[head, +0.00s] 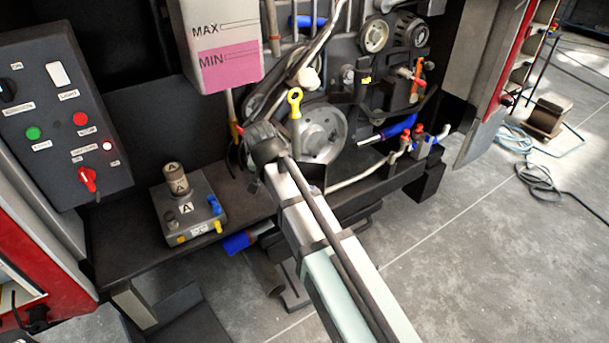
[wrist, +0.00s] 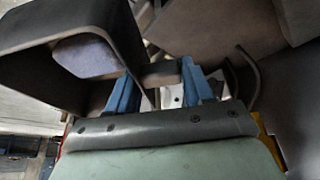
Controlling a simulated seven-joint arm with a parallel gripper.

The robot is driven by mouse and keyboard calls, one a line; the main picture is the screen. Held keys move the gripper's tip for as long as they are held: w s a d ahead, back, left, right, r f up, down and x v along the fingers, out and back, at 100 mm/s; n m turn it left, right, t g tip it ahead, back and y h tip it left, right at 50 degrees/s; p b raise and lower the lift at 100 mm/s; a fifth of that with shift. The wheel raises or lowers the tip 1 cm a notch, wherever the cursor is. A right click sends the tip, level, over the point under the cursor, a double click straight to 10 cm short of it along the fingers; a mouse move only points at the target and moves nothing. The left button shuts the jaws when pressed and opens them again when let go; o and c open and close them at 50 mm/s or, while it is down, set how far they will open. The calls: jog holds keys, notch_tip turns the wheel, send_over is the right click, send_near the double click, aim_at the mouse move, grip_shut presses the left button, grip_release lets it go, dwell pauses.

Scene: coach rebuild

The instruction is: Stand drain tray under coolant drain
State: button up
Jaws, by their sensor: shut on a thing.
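In the wrist view, my gripper (wrist: 157,85) has its two blue fingers closed on a short grey-brown bar. The bar joins a dark, hollow, box-like thing with a thick rim, which looks like the drain tray (wrist: 125,28). It fills the upper left of that view and appears tilted there.
The engine (head: 325,130) with pulleys and hoses stands behind my arm. A grey block marked A (head: 190,215) stands on the dark ledge. A control panel (head: 62,120) is at the left, and a pink-marked coolant tank (head: 225,65) hangs above. Open grey floor (head: 450,260) lies to the right.

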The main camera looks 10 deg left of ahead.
jog(key=s+a, duration=0.5)
jog(key=a, duration=0.3)
jog(key=w+a+f+n+y, duration=0.1)
jog(key=w+a+f+n, duration=0.2)
jog(key=w+a, duration=1.1)
jog(key=shift+s+a+f, duration=0.15)
jog(key=shift+s+f, duration=0.05)
jog(key=shift+f, duration=0.95)
jog(key=shift+s+a+f, duration=0.15)
jog(key=shift+s+f, duration=0.05)
jog(key=shift+f, duration=0.9)
jog(key=shift+s+a+f, duration=0.15)
jog(key=shift+s+f, duration=0.05)
jog(key=shift+f, duration=0.95)
jog(key=shift+f, duration=0.55)
jog(key=o, duration=1.2)
jog(key=shift+o, duration=0.5)
jog(key=shift+a, duration=0.2)
